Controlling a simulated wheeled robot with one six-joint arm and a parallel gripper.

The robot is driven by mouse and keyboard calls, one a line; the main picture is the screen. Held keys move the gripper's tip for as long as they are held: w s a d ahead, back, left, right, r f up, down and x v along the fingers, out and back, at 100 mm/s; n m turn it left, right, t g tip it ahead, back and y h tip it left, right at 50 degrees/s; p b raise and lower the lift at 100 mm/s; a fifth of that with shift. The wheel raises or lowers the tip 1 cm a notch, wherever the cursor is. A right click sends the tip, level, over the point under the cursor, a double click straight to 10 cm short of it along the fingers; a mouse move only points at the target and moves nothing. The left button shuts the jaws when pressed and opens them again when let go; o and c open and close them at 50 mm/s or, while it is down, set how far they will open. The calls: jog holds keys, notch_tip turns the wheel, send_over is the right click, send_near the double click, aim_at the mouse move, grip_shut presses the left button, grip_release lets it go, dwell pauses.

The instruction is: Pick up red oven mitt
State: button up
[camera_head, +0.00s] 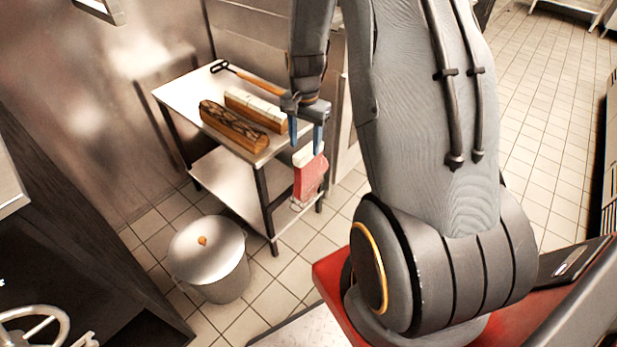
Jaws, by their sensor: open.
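The red oven mitt (309,178) has a pale cuff at its top and hangs at the right end of a metal work table (180,92). My gripper (306,146) is open, with its two blue fingers pointing down at the mitt's upper end. In this view the fingers overlap the pale cuff or sit just above it. I cannot tell whether they touch it or how far apart in depth they are. What the mitt hangs from is hidden behind my gripper.
On the table lie a dark patterned wooden block (233,127), a block with a white top (256,108) and a long-handled tool (245,77). A lower shelf (222,180) sits beneath. A lidded metal bin (208,262) stands in front on the tiled floor (285,290).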

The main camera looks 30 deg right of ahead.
aim_at(311, 147)
jog(key=d+f, duration=0.1)
jog(key=f, duration=0.1)
jog(key=w+d+f+m, duration=0.1)
jog(key=d+f+m, duration=0.1)
jog(key=f, duration=0.1)
jog(key=shift+w+f+b, duration=0.3)
jog(key=shift+w+b, duration=0.05)
jog(key=shift+w+f, duration=0.2)
jog(key=shift+f, duration=3.5)
jog(key=c, duration=1.2)
